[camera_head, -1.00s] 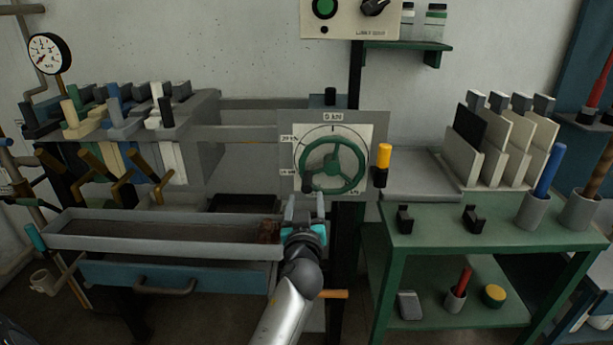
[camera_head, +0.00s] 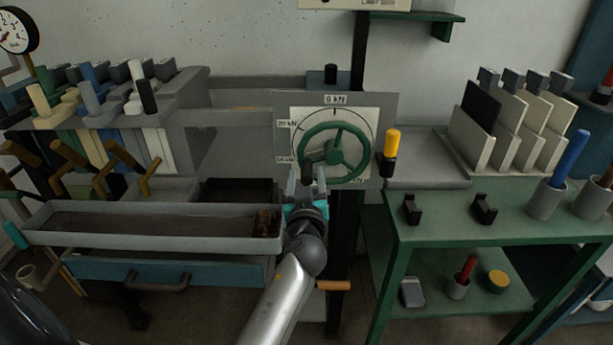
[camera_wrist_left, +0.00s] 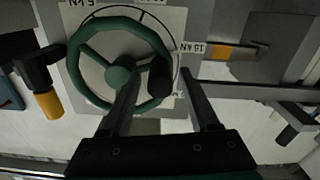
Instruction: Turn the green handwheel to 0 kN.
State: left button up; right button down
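The green handwheel (camera_head: 336,154) is mounted on a pale dial plate (camera_head: 369,118) with a "0 kN" label at the top and further labels down the left side. Its dark knob (camera_head: 307,172) sits at the lower left of the rim. My left gripper (camera_head: 307,181) is open, its fingers pointing up at the knob. In the left wrist view the handwheel (camera_wrist_left: 121,72) fills the upper left, and the knob (camera_wrist_left: 159,80) shows between the two open fingers (camera_wrist_left: 163,85). I cannot tell whether the fingers touch it. My right gripper is not in view.
A yellow-topped handle (camera_head: 392,141) stands just right of the dial. A long grey tray (camera_head: 100,236) lies left of my arm. A green table (camera_head: 440,233) with holders stands at the right. Levers (camera_head: 75,160) crowd the left.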

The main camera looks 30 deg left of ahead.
pick_arm(q)
grip_shut()
dwell(1.2)
